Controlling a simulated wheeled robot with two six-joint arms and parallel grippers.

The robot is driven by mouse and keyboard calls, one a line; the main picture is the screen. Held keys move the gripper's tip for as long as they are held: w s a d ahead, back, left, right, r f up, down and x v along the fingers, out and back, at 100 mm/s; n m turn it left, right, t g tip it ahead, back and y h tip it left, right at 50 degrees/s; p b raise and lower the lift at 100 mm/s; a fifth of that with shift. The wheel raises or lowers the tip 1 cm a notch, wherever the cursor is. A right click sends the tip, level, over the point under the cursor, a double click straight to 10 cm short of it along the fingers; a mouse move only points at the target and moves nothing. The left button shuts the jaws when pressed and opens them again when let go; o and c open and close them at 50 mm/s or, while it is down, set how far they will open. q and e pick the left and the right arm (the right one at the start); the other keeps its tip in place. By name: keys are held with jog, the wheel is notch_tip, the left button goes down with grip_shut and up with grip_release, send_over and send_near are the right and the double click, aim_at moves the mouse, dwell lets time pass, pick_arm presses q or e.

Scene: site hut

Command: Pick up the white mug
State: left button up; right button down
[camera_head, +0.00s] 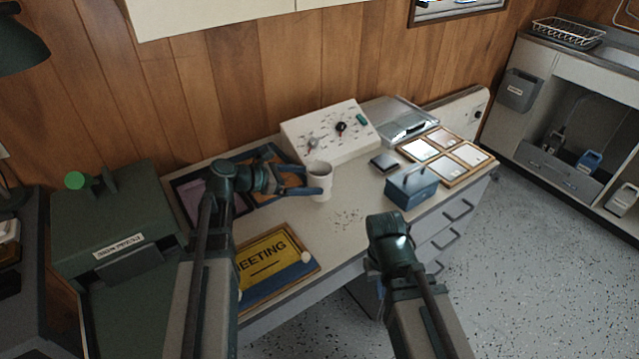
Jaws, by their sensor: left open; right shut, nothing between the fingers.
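The white mug (320,174) stands upright on the desk, in front of the sloped control panel. My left gripper (308,181) reaches in from the left and is open. Its two fingers point right at the mug, one on the far side and one on the near side; the near finger overlaps the mug's front in the picture. I cannot tell if they touch it. My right gripper (398,247) is over the desk's front edge, well to the right of and nearer than the mug. It is shut and empty, its fingers hardly visible.
The sloped control panel (325,133) stands close behind the mug. A blue box with a handle (412,190) and a small dark block (384,162) are to the right. A yellow MEETING sign (268,258) lies in front. The desk between sign and box is mostly clear, with small specks.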

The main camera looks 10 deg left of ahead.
pick_arm(q)
jog(key=b+x, duration=0.1)
jog(key=x, duration=0.1)
jog(key=b+x, duration=0.1)
jog(key=x, duration=0.2)
jog(key=shift+a+f, duration=0.25)
jog(key=shift+f, duration=0.1)
jog(key=shift+w+d, duration=0.1)
jog(key=shift+d, duration=0.05)
jog(key=shift+r, duration=0.1)
jog(key=c, duration=1.4)
jog(key=shift+c, duration=0.4)
jog(key=shift+r, duration=0.1)
